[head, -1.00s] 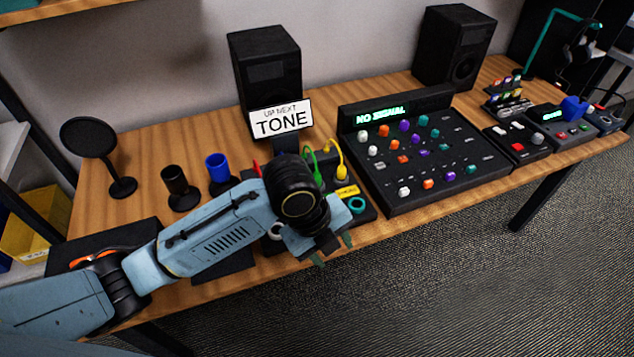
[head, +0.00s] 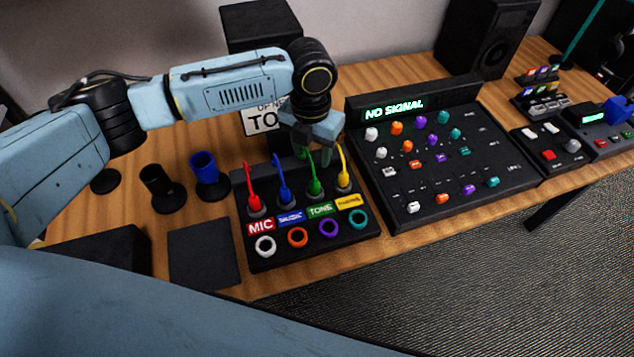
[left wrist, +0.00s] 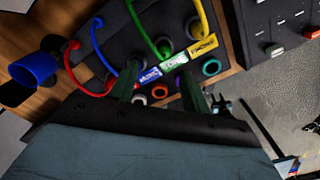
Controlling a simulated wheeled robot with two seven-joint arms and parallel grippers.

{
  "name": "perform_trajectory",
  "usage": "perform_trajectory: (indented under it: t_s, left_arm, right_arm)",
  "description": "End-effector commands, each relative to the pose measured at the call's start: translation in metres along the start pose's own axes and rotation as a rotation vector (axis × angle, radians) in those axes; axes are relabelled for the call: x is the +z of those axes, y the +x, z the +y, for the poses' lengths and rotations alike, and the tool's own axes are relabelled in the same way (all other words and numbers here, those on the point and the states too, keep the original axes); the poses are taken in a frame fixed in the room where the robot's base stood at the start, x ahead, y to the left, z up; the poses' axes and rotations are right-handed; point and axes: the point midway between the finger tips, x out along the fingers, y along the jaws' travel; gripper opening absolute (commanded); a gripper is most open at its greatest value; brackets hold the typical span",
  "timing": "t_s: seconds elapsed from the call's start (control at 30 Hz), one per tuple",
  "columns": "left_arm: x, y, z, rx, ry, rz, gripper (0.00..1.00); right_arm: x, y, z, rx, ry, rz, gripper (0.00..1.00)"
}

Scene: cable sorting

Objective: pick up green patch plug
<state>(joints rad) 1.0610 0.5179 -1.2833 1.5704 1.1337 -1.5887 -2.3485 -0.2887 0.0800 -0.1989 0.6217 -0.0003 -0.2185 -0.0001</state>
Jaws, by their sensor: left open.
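The green patch plug (head: 315,187) stands upright in the black patch box (head: 285,252), above the green TONE label. Its green cable rises from it and also shows in the left wrist view (left wrist: 145,36). Red (head: 254,202), blue (head: 284,196) and yellow (head: 343,180) plugs stand in the same row. My left gripper (head: 315,150) is open and empty, above and behind the green plug near the cable tops. In the left wrist view its two fingers (left wrist: 160,74) point toward the box, apart, with the TONE label beyond them. My right gripper is not in view.
A row of ringed sockets (head: 297,237) lies in front of the labels. The mixer console (head: 440,175) stands right of the box. A blue cup (head: 207,170) and black cup (head: 160,190) stand left.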

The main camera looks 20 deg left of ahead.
Motion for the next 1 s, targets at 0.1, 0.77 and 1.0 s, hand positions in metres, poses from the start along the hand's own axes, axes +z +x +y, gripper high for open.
perform_trajectory:
  t_s: [0.1,0.77,1.0]
  left_arm:
    - [0.0,0.025,-0.001,-0.001,0.0,0.002,0.47]
    - [-0.004,0.094,-0.009,-0.001,-0.001,-0.001,0.47]
    - [-0.004,0.096,-0.009,-0.001,0.0,-0.002,0.47]
  right_arm:
    - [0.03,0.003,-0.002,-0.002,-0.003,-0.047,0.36]
    - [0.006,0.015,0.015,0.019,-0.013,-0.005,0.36]
    - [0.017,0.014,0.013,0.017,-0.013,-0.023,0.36]
